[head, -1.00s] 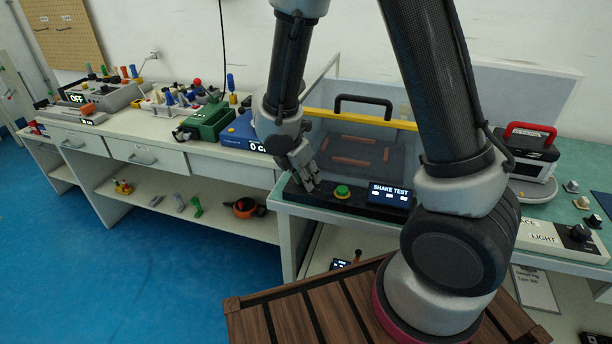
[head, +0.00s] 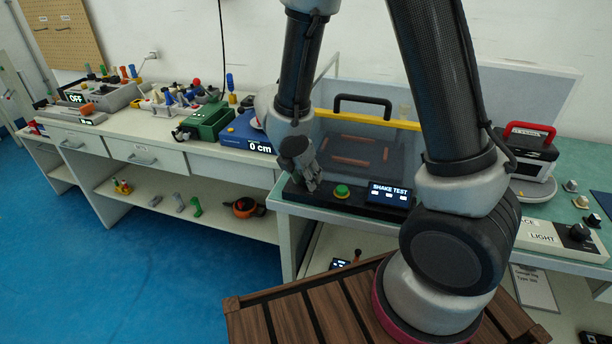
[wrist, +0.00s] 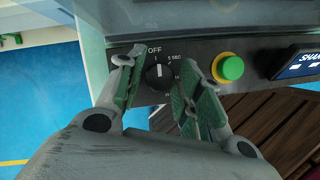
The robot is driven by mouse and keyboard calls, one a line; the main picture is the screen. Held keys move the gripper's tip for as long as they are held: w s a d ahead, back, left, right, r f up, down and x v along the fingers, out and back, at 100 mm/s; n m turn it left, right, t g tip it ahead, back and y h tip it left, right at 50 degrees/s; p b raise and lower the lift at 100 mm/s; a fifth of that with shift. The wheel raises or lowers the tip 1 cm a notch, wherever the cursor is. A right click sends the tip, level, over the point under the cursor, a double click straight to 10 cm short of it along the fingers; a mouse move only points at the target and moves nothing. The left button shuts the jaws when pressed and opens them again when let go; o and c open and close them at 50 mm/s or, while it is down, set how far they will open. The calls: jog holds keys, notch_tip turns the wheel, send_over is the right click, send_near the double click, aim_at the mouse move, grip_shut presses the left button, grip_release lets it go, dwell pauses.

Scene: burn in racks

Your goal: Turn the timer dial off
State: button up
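The timer dial (wrist: 158,78) is a dark round knob on the black front panel (wrist: 200,48). In the wrist view its white mark points up, close to the printed "OFF" label (wrist: 154,50). A "5 SEC" label sits to the right of "OFF". My gripper (wrist: 161,66) is open, with one green-padded finger on each side of the dial. A gap shows between the dial and the left finger; contact with the right finger is unclear. In the head view my gripper (head: 315,186) is at the panel's left end and hides the dial.
A green button (wrist: 230,68) with a yellow ring is just right of the dial. The shake test display (head: 389,192) is beyond it. A clear box with a black handle (head: 363,100) stands behind the panel. The blue floor (head: 120,270) at left is clear.

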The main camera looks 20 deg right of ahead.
jog(key=v, duration=1.2)
jog(key=shift+d, duration=0.1)
jog(key=s+d+r+m+t+y, duration=0.1)
jog(key=s+d+r+m+y, duration=0.1)
jog(key=s+d+r+m, duration=0.5)
jog(key=s+d+r+m+t+y, duration=0.1)
jog(key=s+d+r+m, duration=0.6)
jog(key=m, duration=1)
jog(key=s+d+y, duration=0.1)
jog(key=s+d, duration=0.1)
jog(key=d, duration=0.2)
jog(key=shift+s+d, duration=0.35)
jog(key=shift+d, duration=0.05)
